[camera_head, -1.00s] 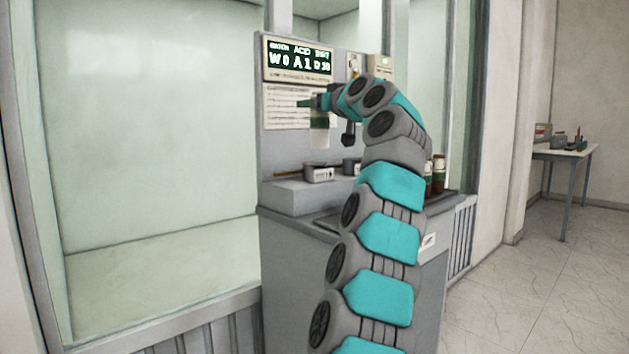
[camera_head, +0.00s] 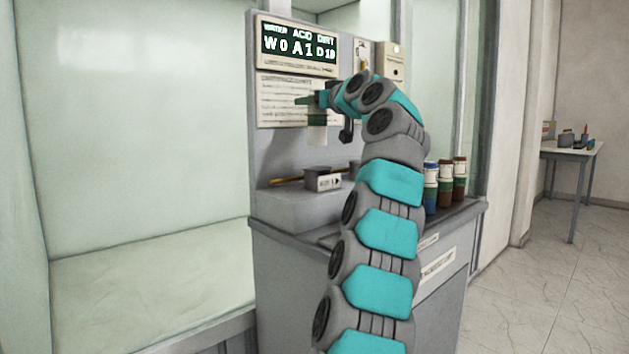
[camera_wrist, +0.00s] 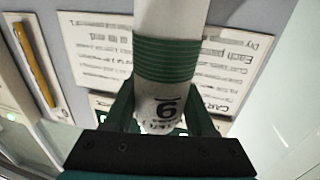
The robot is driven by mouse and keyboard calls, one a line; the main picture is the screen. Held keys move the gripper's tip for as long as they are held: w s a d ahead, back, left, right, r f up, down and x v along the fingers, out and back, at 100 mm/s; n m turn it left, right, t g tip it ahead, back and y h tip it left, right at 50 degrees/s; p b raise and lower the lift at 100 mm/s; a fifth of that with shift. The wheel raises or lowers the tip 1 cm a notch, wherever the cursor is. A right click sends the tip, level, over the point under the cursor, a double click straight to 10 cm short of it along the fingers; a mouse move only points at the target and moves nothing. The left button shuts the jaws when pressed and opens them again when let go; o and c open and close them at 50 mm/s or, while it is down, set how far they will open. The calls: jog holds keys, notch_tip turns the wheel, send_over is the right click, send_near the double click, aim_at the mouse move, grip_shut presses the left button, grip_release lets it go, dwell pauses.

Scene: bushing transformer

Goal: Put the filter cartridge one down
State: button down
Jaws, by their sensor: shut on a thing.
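The filter cartridge (camera_head: 317,134) is a pale cylinder with a green band. My gripper (camera_head: 312,100) is shut on it and holds it upright in front of the machine's panel, above the grey ledge. In the wrist view the cartridge (camera_wrist: 172,25) fills the upper middle, with a green ribbed band and a dark mark like a 6 or 9 near the gripper's fingers (camera_wrist: 162,110). Its lower end hangs free in the head view.
Several banded bottles or cartridges (camera_head: 445,183) stand on the machine top at right, beside my arm. A lit display (camera_head: 298,45) is above. A side table (camera_head: 570,152) stands far right.

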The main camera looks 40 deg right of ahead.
aim_at(312, 142)
notch_tip(312, 142, down, 3)
jog(key=b, duration=0.2)
jog(key=shift+w+f+b, duration=0.1)
jog(key=shift+w+b, duration=0.05)
jog(key=shift+b, duration=0.25)
jog(key=shift+f+b, duration=0.65)
jog(key=shift+f, duration=0.3)
jog(key=shift+d+f, duration=0.15)
jog(key=shift+f, duration=0.35)
jog(key=shift+f+b, duration=0.45)
jog(key=shift+f, duration=1.45)
jog(key=shift+f, duration=0.2)
jog(key=shift+c, duration=1.1)
grip_release()
jog(key=shift+r, duration=0.15)
